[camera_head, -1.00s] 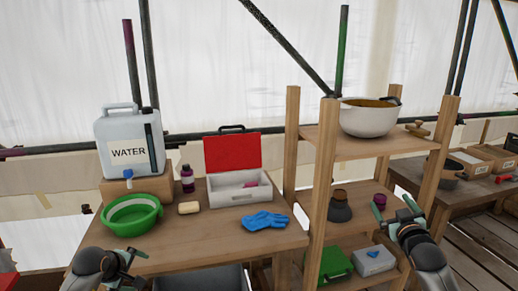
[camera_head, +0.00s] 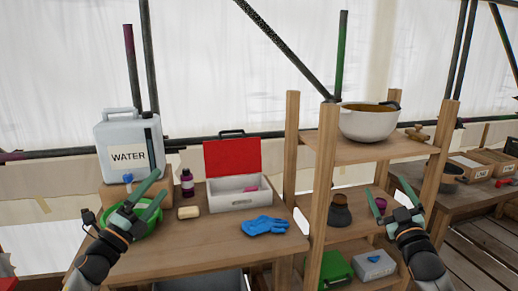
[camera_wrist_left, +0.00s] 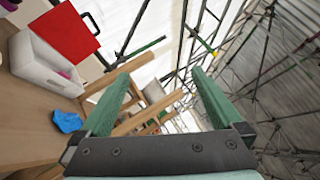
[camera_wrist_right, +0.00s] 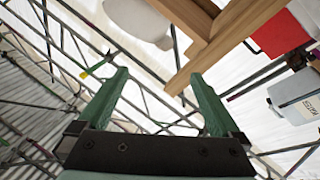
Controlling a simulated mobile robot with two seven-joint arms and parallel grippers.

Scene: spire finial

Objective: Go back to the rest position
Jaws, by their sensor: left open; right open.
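My left gripper (camera_head: 139,196) is in front of the green basin at the left of the table in the head view. Its green fingers are apart with nothing between them, as the left wrist view (camera_wrist_left: 165,92) also shows. My right gripper (camera_head: 395,204) is at the right, in front of the wooden shelf's right side. Its fingers are apart and empty in the right wrist view (camera_wrist_right: 158,95). Both grippers are raised in the air. The left fingers hide part of the basin.
The wooden table (camera_head: 185,240) bears a water canister (camera_head: 118,160), green basin (camera_head: 150,222), soap (camera_head: 189,212), purple bottle (camera_head: 187,184), white box with red lid (camera_head: 222,200) and blue gloves (camera_head: 264,227). The wooden shelf (camera_head: 322,180) holds a white pot (camera_head: 367,124).

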